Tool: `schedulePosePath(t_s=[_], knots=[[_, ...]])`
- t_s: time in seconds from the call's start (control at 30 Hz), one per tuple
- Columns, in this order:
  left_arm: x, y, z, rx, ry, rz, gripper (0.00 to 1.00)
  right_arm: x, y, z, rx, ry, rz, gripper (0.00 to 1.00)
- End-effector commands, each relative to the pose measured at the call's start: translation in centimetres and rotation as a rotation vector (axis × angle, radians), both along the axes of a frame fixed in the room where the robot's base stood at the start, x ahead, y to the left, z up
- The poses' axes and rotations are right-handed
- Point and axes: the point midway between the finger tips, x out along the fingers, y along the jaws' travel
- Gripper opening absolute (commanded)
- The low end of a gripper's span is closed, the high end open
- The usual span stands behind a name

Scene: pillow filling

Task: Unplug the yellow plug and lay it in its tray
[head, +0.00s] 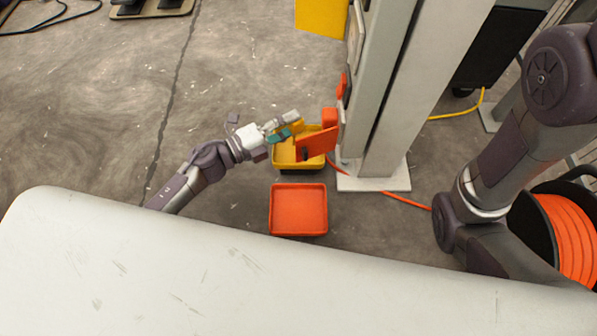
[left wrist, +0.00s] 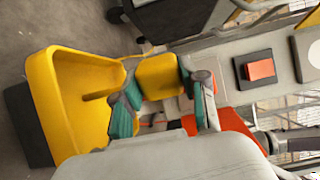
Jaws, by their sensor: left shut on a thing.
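The yellow plug (left wrist: 160,77) is a blocky piece held between the teal fingertips of my left gripper (left wrist: 157,93) in the left wrist view. In the head view, my left gripper (head: 283,131) is beside the grey post, above the yellow tray (head: 300,164). The gripper partly hides the plug there, and I cannot tell whether it touches a socket. The yellow tray (left wrist: 42,100) also shows at the left of the left wrist view, with its inside facing the camera. My right gripper is out of view.
An orange piece (head: 317,141) sticks out from the grey post (head: 383,100), close to my left gripper. An orange tray (head: 298,209) stands on the floor nearer me. An orange cable (head: 406,201) runs to a reel at the right. The floor at left is mostly clear.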

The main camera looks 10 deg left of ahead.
Motion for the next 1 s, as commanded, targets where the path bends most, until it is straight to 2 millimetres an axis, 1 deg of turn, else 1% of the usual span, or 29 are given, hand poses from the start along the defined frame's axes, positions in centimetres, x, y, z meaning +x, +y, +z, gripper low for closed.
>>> schedulePosePath(t_s=[0.03, 0.07, 0.33, 0.37, 0.5, 0.53, 0.87, 1.0], knots=[[0.0, 0.0, -0.7, -0.001, -0.001, 0.0, 0.0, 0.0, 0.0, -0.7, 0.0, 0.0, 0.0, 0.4], [0.0, 0.0, -0.8, -0.001, -0.001, 0.0, 0.0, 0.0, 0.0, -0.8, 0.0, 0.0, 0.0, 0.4], [0.0, 0.0, -0.6, 0.0, -0.001, 0.0, 0.0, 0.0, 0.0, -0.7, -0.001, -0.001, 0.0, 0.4], [0.0, 0.0, -0.6, 0.0, -0.001, 0.0, 0.46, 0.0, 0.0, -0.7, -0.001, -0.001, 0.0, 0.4], [0.0, 0.0, -0.7, 0.0, -0.001, 0.0, 0.69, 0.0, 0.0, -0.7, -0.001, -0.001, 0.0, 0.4], [0.0, 0.0, -0.7, 0.0, -0.001, 0.0, 0.72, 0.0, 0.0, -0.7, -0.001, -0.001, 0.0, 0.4], [-0.1, 0.1, -0.7, 0.001, 0.0, 0.0, 0.72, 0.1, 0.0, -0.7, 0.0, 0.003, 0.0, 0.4], [-1.1, 1.3, -0.8, 0.003, 0.001, 0.0, 0.72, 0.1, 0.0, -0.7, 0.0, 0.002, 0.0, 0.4]])
